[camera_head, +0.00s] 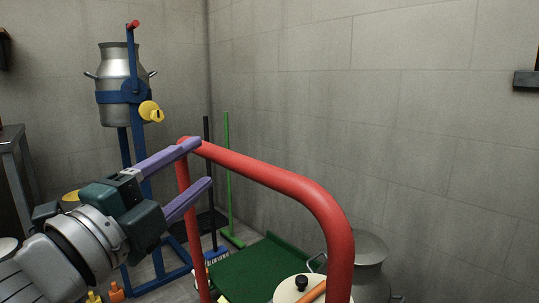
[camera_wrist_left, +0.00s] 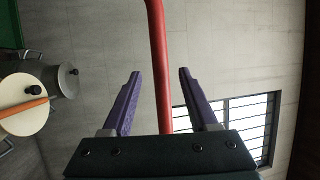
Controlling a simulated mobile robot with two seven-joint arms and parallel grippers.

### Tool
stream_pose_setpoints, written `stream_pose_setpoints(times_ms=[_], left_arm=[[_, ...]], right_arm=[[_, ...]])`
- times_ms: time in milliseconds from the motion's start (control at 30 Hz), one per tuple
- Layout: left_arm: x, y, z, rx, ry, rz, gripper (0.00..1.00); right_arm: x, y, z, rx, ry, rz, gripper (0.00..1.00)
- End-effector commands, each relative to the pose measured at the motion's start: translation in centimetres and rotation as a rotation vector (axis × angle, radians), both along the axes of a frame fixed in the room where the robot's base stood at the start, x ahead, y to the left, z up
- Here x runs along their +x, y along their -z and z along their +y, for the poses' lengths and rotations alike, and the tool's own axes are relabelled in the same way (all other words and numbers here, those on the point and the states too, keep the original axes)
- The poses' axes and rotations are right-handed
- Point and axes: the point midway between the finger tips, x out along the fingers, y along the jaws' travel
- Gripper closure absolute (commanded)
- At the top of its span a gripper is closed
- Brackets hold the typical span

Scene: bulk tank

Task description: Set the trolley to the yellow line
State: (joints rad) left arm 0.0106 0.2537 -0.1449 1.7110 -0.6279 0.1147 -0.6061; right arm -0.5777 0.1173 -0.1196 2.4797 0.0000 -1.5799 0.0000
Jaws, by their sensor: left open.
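The trolley shows by its red tubular handle (camera_head: 265,172), which rises from the bottom, bends and runs across the middle of the head view. My left gripper (camera_head: 203,162) is open at the handle's left bend, its two purple fingers apart. In the left wrist view, the red handle (camera_wrist_left: 160,60) passes between the open fingers of my left gripper (camera_wrist_left: 160,72), with a gap on each side. I cannot make out the yellow line. My right gripper is not in view.
A steel can (camera_head: 118,95) hangs in a blue stand (camera_head: 130,160) at the left. A white-lidded vessel (camera_head: 295,290) and a steel can (camera_head: 370,268) stand low at the right, near the wall.

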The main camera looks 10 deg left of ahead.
Motion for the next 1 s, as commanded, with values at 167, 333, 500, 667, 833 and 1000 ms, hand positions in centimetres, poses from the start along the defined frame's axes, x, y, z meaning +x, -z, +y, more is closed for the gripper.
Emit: stream_pose_setpoints(times_ms=[167,333,500,667,833,1000], left_arm=[[3.2,-0.7,-0.8,-0.003,0.000,-0.003,0.41],[5.8,-1.1,-1.6,-0.005,-0.001,-0.001,0.41],[7.4,-1.4,-2.0,-0.005,-0.001,0.002,0.41],[7.9,-1.5,-2.1,-0.006,-0.001,0.003,0.41],[7.9,-1.6,-2.1,-0.006,-0.001,0.003,0.41],[7.9,-1.6,-2.1,-0.006,-0.001,0.003,0.55]], right_arm=[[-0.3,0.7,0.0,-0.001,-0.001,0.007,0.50],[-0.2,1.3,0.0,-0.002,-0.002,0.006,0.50],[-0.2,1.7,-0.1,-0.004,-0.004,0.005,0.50],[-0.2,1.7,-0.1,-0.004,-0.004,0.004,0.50],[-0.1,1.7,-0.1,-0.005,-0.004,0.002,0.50],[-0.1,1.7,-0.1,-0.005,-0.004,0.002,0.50]])
